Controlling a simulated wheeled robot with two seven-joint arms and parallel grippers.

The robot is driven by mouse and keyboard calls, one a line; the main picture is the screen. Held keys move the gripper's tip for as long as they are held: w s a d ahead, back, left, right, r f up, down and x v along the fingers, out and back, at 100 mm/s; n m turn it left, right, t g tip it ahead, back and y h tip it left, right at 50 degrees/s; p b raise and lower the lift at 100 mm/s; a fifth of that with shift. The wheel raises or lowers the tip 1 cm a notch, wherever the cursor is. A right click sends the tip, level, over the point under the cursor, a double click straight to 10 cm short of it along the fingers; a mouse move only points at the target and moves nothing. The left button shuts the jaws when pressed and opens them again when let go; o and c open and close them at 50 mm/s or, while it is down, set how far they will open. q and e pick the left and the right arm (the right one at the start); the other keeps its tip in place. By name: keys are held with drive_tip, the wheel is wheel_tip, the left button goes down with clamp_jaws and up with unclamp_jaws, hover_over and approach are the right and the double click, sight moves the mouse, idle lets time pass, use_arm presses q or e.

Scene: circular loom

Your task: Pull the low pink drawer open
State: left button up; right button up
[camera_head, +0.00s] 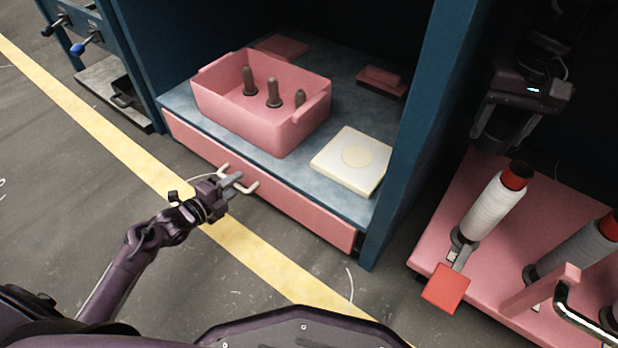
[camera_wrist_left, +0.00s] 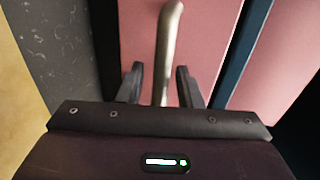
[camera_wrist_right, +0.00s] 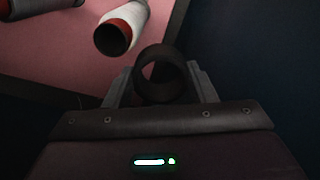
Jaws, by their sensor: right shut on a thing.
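The low pink drawer (camera_head: 310,214) is under the blue-grey shelf of the cabinet in the head view, and its front looks shut. It has a pale metal bar handle (camera_head: 251,188). My left gripper (camera_head: 236,182) is at this handle. In the left wrist view the handle (camera_wrist_left: 168,45) passes between its two open fingers (camera_wrist_left: 160,85), with a gap visible on each side. My right gripper (camera_head: 506,135) is at the upper right, over the pink rack. In the right wrist view it is shut on a dark hollow tube (camera_wrist_right: 162,78).
On the shelf (camera_head: 225,140) above the drawer stand a pink bin (camera_head: 285,135) with dark pegs and a cream square block (camera_head: 335,170). A blue post (camera_head: 410,130) stands right of the drawer. A pink rack (camera_head: 440,240) holds white spools (camera_head: 490,207). The floor before the drawer is clear.

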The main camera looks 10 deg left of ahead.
use_arm(q)
drive_tip(key=shift+w, duration=0.1)
clamp_jaws()
idle(0.3)
